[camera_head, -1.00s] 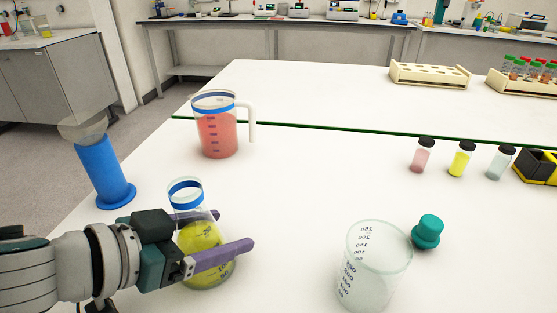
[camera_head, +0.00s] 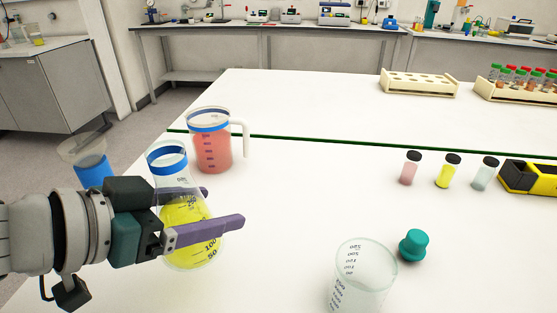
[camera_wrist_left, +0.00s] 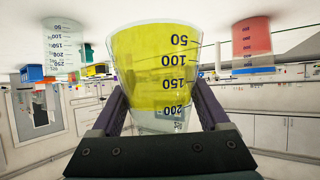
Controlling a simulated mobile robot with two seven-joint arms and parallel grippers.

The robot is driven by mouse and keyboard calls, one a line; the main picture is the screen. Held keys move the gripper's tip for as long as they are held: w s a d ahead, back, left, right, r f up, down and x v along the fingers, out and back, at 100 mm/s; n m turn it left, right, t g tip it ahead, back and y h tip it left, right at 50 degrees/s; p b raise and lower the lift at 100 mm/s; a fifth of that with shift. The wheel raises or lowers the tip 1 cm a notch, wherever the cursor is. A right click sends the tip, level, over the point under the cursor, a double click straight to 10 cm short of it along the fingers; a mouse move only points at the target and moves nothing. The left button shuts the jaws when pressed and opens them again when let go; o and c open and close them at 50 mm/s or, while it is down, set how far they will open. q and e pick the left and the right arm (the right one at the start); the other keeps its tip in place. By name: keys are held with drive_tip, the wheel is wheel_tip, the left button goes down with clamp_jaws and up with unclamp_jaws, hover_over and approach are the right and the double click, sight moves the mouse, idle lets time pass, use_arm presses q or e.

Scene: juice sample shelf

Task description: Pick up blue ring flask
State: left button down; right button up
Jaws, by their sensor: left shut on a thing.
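The blue ring flask (camera_head: 190,246) is a clear conical flask with yellow liquid and a blue band round its neck. My left gripper (camera_head: 222,211) is shut on it, one purple finger on each side of its body. The flask is upright and appears raised above the white table. In the left wrist view the flask (camera_wrist_left: 155,60) fills the middle, upside down in the picture, between the two fingers (camera_wrist_left: 160,110). My right gripper is not in view.
A jug of red liquid (camera_head: 212,152) stands just behind the flask. An empty beaker (camera_head: 362,275), teal stopper (camera_head: 413,246) and small vials (camera_head: 447,173) are to the right.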

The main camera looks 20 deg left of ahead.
use_arm(q)
drive_tip(key=shift+r+p, duration=1.25)
drive_tip(key=shift+r, duration=4.55)
drive_tip(key=shift+r, duration=0.1)
drive_tip(key=shift+c, duration=2)
unclamp_jaws()
clamp_jaws()
